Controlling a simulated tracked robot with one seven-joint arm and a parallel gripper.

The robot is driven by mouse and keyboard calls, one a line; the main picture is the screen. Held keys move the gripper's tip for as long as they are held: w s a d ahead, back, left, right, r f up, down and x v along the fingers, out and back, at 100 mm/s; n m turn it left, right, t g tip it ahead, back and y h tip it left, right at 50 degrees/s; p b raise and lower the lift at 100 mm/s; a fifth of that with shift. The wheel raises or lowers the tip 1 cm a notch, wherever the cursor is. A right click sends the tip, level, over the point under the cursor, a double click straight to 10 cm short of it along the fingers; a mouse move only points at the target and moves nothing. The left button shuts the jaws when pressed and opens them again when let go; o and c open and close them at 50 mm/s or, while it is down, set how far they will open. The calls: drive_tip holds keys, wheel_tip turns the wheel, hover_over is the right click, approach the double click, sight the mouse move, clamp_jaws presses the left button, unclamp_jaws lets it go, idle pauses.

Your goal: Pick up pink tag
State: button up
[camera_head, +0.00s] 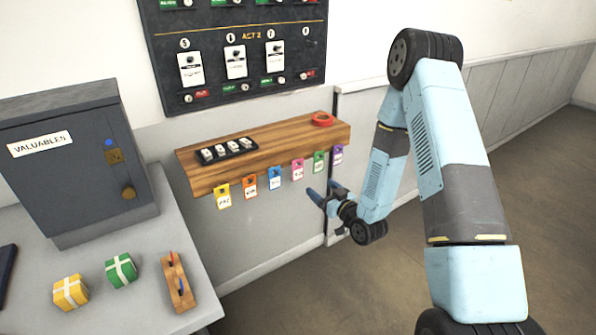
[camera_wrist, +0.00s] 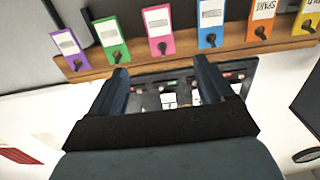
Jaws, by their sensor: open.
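The pink tag (camera_head: 297,169) hangs on the front edge of the wooden shelf (camera_head: 215,178), between the blue tag (camera_head: 275,178) and the green tag (camera_head: 319,162). In the wrist view the pink tag (camera_wrist: 158,30) is upright near the top middle, beyond the fingertips. My gripper (camera_head: 321,193) is open and empty, just below and to the right of the pink tag in the head view. In the wrist view its two fingers (camera_wrist: 163,70) are spread apart, with the pink tag roughly in line with the gap.
Yellow (camera_head: 222,196), orange (camera_head: 249,186) and purple (camera_head: 338,155) tags hang on the same edge. A black tray (camera_head: 228,151) and red ring (camera_head: 322,119) lie on the shelf. A grey valuables safe (camera_head: 75,165) stands left. A black board (camera_head: 235,60) hangs above.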

sight(298, 168)
drive_tip(key=x, duration=1.3)
drive_tip(key=shift+w+a+r, duration=0.1)
drive_tip(key=shift+w+a, duration=0.05)
drive_tip(key=shift+w, duration=0.1)
drive_tip(key=c, duration=1.1)
